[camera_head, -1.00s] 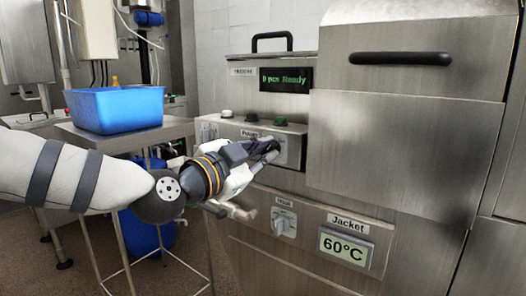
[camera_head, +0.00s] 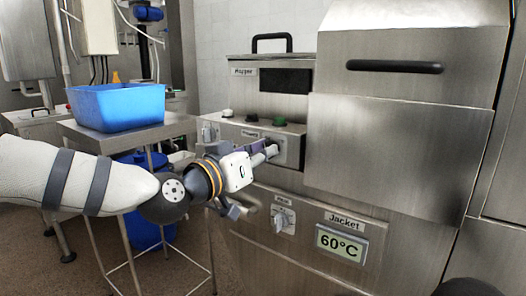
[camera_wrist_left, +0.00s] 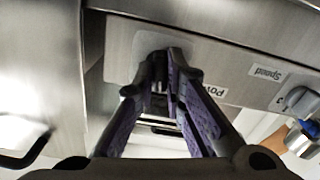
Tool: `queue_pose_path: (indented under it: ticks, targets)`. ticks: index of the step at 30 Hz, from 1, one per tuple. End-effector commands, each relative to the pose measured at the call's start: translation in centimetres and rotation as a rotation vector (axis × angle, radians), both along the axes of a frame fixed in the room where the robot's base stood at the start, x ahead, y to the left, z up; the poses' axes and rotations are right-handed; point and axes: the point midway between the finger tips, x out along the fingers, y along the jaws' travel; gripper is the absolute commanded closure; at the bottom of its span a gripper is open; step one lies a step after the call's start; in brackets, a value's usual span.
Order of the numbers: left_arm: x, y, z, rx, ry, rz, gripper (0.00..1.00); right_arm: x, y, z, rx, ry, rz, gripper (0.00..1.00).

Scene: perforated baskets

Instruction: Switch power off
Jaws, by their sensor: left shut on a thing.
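My left gripper (camera_head: 268,152) reaches from the left to the control panel (camera_head: 290,150) of the steel machine. Its purple-padded fingers, also in the left wrist view (camera_wrist_left: 161,82), are shut on the power switch. The switch is mostly hidden between the fingertips, in front of a pale plate (camera_wrist_left: 195,48). The Power label (camera_wrist_left: 214,91) is partly cut off by a finger. The display (camera_head: 285,80) above the panel is dark and shows no text. My right gripper is not in view.
A speed knob (camera_wrist_left: 299,99) is beside the power switch. White (camera_head: 227,113), dark and green (camera_head: 279,121) buttons sit on the ledge above. Below are another knob (camera_head: 283,222) and a Jacket display (camera_head: 341,243) reading 60°C. A blue bin (camera_head: 117,107) stands on a table at left.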

Motion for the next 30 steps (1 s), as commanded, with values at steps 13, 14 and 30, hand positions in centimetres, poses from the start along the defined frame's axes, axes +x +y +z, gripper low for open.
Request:
queue_pose_path:
  ticks: [13,14,30]
  targets:
    - [0.02,0.03,-0.07,-0.302,0.219,0.001,1.00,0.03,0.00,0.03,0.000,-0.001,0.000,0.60]
    - [0.02,0.02,-0.06,-0.316,0.230,0.001,1.00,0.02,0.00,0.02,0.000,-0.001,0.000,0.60]
    - [-0.01,-0.04,-0.07,-0.458,0.335,-0.001,1.00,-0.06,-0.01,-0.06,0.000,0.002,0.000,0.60]
